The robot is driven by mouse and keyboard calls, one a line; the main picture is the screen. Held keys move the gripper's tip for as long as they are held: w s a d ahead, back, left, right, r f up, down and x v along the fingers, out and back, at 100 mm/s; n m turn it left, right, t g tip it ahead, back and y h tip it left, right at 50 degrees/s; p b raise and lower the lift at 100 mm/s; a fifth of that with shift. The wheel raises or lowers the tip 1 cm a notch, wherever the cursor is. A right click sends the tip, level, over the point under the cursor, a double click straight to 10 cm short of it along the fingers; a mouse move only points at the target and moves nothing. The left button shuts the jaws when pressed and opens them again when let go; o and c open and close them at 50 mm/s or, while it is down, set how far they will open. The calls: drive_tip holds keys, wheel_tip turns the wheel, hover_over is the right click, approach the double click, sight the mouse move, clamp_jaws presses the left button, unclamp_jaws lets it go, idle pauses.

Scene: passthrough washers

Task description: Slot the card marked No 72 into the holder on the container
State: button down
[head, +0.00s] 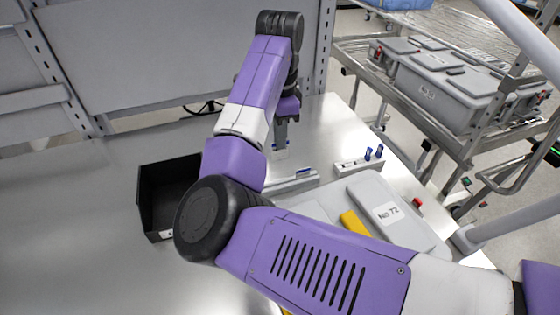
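A white card or label marked No 72 (388,212) shows on the grey container's lid (418,230); I cannot tell whether it lies loose or is fixed. My arm covers much of the container and its front, and no holder can be made out on it. My gripper (281,139) points down over the table, beyond the container and to its upper left. A small pale patch (280,154) shows right below its tip; I cannot tell whether it is held. The fingers are too small and partly hidden to show whether they are open or shut.
A black open bin (150,185) stands left of my arm. A yellow piece (354,223) lies by the label. A white rack with blue parts (358,165) and a small red object (417,201) are near the right edge. A metal cart (460,140) holds grey cases.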

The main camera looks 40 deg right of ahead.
wheel_tip(320, 180, up, 7)
drive_tip(key=shift+r, duration=0.2)
drive_tip(key=s+d+f+m, duration=0.2)
drive_tip(key=s+d+m, duration=0.6)
drive_tip(key=s, duration=0.4)
drive_tip(key=s+d+f+m, duration=0.2)
drive_tip(key=s+d+m, duration=0.5)
drive_tip(key=s, duration=0.5)
drive_tip(key=shift+d+f+m, duration=0.15)
drive_tip(key=shift+d+m, duration=0.2)
drive_tip(key=shift+m, duration=0.65)
wheel_tip(320, 180, down, 5)
drive_tip(key=b, duration=0.4)
drive_tip(key=shift+r+b, duration=0.2)
drive_tip(key=shift+b, duration=0.1)
drive_tip(key=shift+r, duration=0.1)
drive_tip(key=shift+f+b, duration=0.6)
drive_tip(key=shift+f, duration=1.25)
